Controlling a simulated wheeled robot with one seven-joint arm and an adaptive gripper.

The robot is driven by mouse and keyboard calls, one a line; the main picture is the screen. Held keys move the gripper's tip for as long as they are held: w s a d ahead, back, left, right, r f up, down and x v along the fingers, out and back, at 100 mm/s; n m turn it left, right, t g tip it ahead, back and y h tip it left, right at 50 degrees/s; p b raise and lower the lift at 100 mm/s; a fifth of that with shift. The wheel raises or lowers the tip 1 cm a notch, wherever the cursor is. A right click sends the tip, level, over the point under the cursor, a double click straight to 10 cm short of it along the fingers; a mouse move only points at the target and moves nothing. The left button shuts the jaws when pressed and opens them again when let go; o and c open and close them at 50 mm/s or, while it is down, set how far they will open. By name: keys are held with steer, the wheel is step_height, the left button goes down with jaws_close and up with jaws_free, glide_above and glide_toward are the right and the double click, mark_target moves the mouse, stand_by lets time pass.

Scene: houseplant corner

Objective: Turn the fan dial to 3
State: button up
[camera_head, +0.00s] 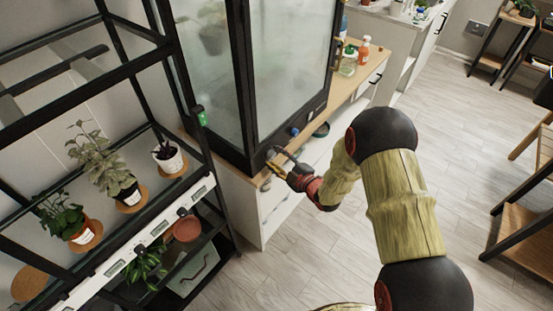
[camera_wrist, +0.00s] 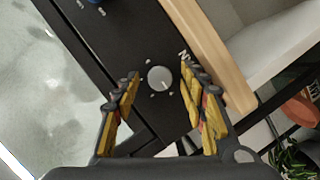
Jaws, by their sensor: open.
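The fan dial (camera_wrist: 159,77) is a round pale grey knob on the black base panel of the glass cabinet, with small white marks around it. A white letter N shows beside it; the rest of the label is hidden by a finger. The dial's mark seems to point toward the bottom of the wrist view, but I cannot read the number. My gripper (camera_wrist: 160,72) is open, its yellow-padded fingers on either side of the dial, apart from it in the picture. In the head view my gripper (camera_head: 270,168) is at the cabinet's lower front corner and the dial cannot be made out.
The glass cabinet (camera_head: 290,60) stands on a wooden-topped counter with bottles (camera_head: 349,60). A black plant shelf (camera_head: 190,110) is to the left.

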steer(key=shift+c, duration=0.8)
jaws_close()
